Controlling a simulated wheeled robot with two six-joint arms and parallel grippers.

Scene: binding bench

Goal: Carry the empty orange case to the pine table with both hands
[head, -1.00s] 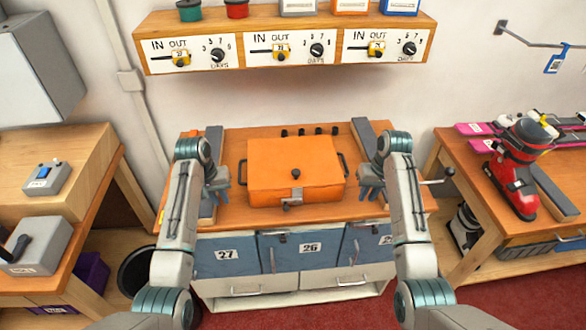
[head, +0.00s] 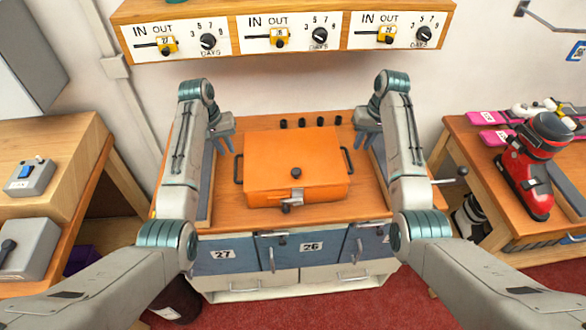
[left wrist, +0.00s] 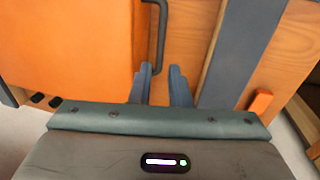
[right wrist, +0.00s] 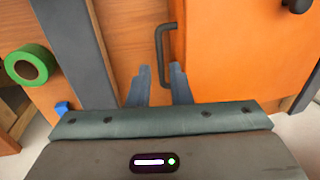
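The orange case (head: 295,160) sits closed on the wooden bench top, latch facing me. Its dark left handle (head: 238,168) and right handle (head: 349,161) stick out at its sides. My left gripper (head: 224,144) is open and empty near the left handle. In the left wrist view, its fingers (left wrist: 161,85) are apart just short of the handle (left wrist: 160,40). My right gripper (head: 366,142) is open and empty near the right handle. In the right wrist view, its fingers (right wrist: 160,84) are apart, with the handle's end (right wrist: 166,80) showing between them. Contact cannot be told.
A light wooden table (head: 60,140) with grey boxes stands at left. Another wooden table (head: 470,145) at right carries a red ski boot (head: 530,165) and pink skis. A shelf with dials (head: 285,38) hangs behind. A green tape roll (right wrist: 28,64) lies beside the bench's strip.

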